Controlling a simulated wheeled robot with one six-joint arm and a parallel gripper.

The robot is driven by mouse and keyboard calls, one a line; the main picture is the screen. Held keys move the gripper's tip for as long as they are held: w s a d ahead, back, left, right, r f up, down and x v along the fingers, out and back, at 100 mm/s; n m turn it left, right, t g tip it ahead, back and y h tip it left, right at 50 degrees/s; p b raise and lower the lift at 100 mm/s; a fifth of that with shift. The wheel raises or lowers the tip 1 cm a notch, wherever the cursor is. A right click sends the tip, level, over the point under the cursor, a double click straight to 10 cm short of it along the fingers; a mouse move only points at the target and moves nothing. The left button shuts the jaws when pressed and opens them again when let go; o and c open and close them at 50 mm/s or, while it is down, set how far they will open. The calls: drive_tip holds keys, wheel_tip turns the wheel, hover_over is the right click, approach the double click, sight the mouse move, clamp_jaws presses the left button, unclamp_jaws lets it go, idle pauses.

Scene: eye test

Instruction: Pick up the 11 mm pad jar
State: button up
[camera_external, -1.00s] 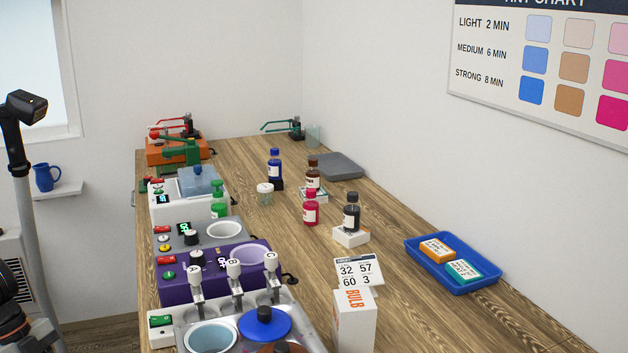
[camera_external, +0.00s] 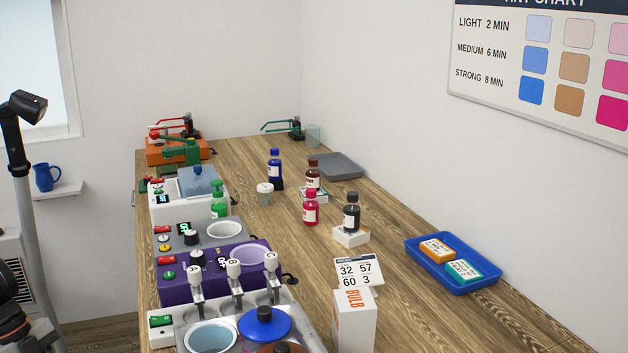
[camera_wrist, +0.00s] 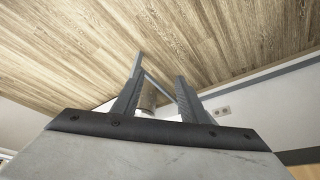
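A small clear jar with a white lid (camera_external: 265,195) stands upright on the wooden bench, left of the blue bottle. Its label is too small to read, so I cannot tell whether it is the 11 mm pad jar. My gripper (camera_wrist: 160,77) shows in the wrist view with its two fingers apart. The wrist view shows plank flooring and a pale wall beyond the fingers, with no bench top. A small brownish thing (camera_wrist: 148,97) shows between the fingers, apparently farther off; I cannot tell what it is. My gripper is not seen in the external view.
A blue bottle (camera_external: 275,169), a pink bottle (camera_external: 311,209) and a black bottle (camera_external: 351,214) stand near the jar. A green pump bottle (camera_external: 218,200) and the purple machine (camera_external: 207,285) line the left side. A blue tray (camera_external: 486,287) lies right.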

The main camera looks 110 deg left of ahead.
drive_tip(key=o, duration=0.4)
drive_tip(key=shift+o, duration=0.2)
